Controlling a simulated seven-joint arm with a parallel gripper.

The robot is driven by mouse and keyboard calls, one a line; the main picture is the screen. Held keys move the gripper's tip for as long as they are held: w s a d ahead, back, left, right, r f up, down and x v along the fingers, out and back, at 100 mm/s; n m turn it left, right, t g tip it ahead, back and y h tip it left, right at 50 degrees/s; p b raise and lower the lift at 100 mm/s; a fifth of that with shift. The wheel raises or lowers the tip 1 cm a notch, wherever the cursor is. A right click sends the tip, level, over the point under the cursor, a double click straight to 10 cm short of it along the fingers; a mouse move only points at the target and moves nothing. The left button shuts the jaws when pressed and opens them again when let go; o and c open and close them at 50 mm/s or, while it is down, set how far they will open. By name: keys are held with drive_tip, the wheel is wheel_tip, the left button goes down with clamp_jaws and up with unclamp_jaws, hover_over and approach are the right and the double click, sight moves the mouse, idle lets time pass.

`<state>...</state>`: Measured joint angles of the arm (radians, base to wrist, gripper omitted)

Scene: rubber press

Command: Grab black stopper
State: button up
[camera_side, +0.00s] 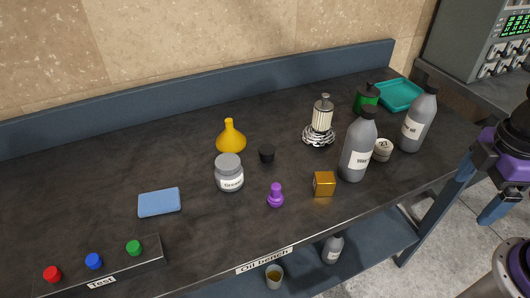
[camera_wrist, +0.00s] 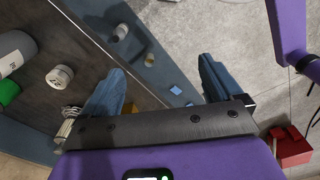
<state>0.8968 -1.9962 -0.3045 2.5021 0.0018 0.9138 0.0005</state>
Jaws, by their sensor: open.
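The black stopper (camera_side: 267,153) is a small dark cylinder standing on the dark bench top, right of the grey labelled jar and below right of the yellow funnel in the side view. It cannot be made out in the wrist view. My gripper (camera_wrist: 162,72) has its two blue fingers spread wide, with nothing held between them. In the side view, a blue finger (camera_side: 496,208) shows at the right edge, beyond the bench's front edge and far from the stopper.
Near the stopper stand the grey jar (camera_side: 229,174), yellow funnel (camera_side: 231,136), purple piece (camera_side: 276,196) and gold cube (camera_side: 324,184). Tall grey bottles (camera_side: 357,148) (camera_side: 418,122) and a white-ribbed metal piece (camera_side: 322,115) stand to the right. A button box (camera_side: 120,275) is at lower left.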

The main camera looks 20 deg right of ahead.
drive_tip(key=shift+c, duration=1.4)
